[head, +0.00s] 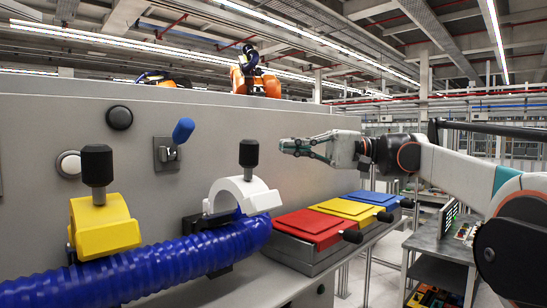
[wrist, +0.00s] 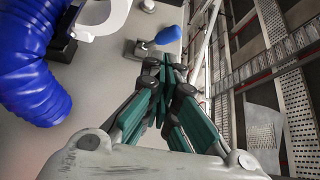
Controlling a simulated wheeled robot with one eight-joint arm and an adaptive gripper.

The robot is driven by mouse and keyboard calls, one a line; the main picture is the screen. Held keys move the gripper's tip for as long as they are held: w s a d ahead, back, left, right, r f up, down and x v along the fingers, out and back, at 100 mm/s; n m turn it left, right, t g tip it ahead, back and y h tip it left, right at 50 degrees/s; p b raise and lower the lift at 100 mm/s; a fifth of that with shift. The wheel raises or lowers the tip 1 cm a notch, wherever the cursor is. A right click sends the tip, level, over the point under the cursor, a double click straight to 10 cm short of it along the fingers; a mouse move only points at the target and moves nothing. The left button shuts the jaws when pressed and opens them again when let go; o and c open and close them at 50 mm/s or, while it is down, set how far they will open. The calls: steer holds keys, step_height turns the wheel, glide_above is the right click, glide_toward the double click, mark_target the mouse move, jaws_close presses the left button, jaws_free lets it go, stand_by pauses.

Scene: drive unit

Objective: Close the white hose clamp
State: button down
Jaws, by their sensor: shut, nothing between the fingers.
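The white hose clamp (head: 243,192) is a thick white arc with an upright black knob (head: 249,155), at the blue ribbed hose (head: 140,269) in the head view. Its arc stands up over the hose; I cannot tell how its lower ends meet the black bracket. Part of the white clamp (wrist: 104,18) also shows at the top left of the wrist view, beside the hose (wrist: 30,85). My gripper (head: 287,146) is shut and empty, up and to the right of the white clamp, apart from it. Its green fingers (wrist: 168,68) come together in the wrist view.
A yellow clamp (head: 104,228) with a black knob stands on the hose at left. A blue-tipped lever (head: 182,131) is on the grey panel (head: 50,120). Red (head: 309,227), yellow (head: 347,208) and blue (head: 374,198) lids lie at right. Air around my gripper is free.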

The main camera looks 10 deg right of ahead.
steer(key=a+p, duration=0.3)
steer(key=a, duration=0.7)
steer(key=s, duration=0.1)
steer(key=s+d, duration=0.1)
steer(key=s+p, duration=0.1)
steer(key=shift+s+d+f, duration=0.1)
steer(key=shift+s+d, duration=0.2)
steer(key=shift+s, duration=0.1)
